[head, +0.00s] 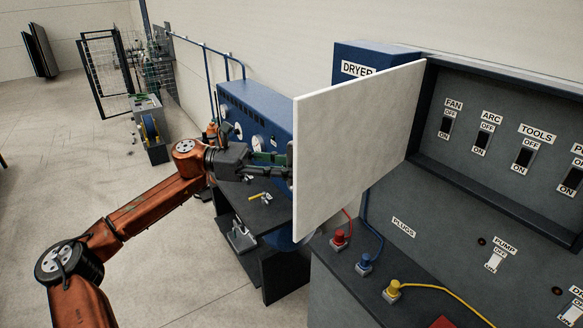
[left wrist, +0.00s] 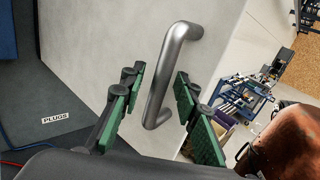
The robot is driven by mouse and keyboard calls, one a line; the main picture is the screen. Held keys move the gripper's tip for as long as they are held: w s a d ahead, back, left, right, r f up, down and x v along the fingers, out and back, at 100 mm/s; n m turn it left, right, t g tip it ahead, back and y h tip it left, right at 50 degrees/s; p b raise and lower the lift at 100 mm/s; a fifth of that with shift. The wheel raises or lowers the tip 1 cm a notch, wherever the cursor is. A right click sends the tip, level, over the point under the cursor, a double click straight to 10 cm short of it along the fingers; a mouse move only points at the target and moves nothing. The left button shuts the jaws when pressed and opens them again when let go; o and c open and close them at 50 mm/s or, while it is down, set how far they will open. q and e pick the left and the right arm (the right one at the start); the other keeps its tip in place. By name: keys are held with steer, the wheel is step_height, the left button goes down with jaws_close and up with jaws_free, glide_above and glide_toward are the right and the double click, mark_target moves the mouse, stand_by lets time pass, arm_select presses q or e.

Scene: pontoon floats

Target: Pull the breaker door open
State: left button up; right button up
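The breaker door (head: 355,140) is a pale flat panel standing swung out from the dark breaker panel (head: 480,205), so the switches behind it are exposed. In the left wrist view the door (left wrist: 95,50) carries a grey metal bar handle (left wrist: 172,75). My left gripper (head: 283,168) is at the door's outer face, its tips partly hidden by the door's edge in the head view. In the left wrist view its green-padded fingers (left wrist: 158,85) are spread on either side of the handle, with gaps visible. My right gripper is in neither view.
A blue machine with gauges (head: 255,120) and a dark bench (head: 265,215) stand behind my left gripper. Red, blue and yellow plugs (head: 392,291) with cables sit on the ledge below the door. Open floor (head: 190,270) lies to the left.

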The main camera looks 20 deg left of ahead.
arm_select(q)
steer(key=v, duration=1.2)
